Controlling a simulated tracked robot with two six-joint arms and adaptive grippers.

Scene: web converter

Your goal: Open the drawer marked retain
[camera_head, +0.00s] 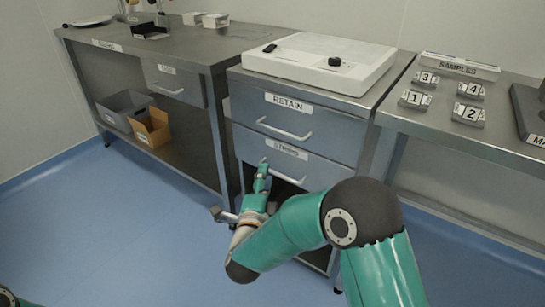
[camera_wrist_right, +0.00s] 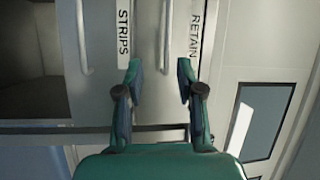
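The drawer marked RETAIN (camera_head: 298,116) is the top drawer of the grey cabinet, with its front flush and shut. Its bar handle (camera_head: 285,130) is below the label. My right gripper (camera_head: 262,176) is low in front of the cabinet, beside the lower drawer's handle in the head view. In the right wrist view the gripper (camera_wrist_right: 159,72) is open and empty. The RETAIN handle (camera_wrist_right: 165,30) shows ahead, in line with the gap between the fingers, not gripped. The RETAIN label (camera_wrist_right: 196,30) also shows. My left gripper is out of view.
The STRIPS drawer (camera_head: 310,171) is just below, with its own handle (camera_head: 283,176). A white device (camera_head: 318,58) sits on the cabinet. Left is a bench (camera_head: 150,46) with bins beneath. Right is a table (camera_head: 440,120) with numbered blocks. The blue floor in front is free.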

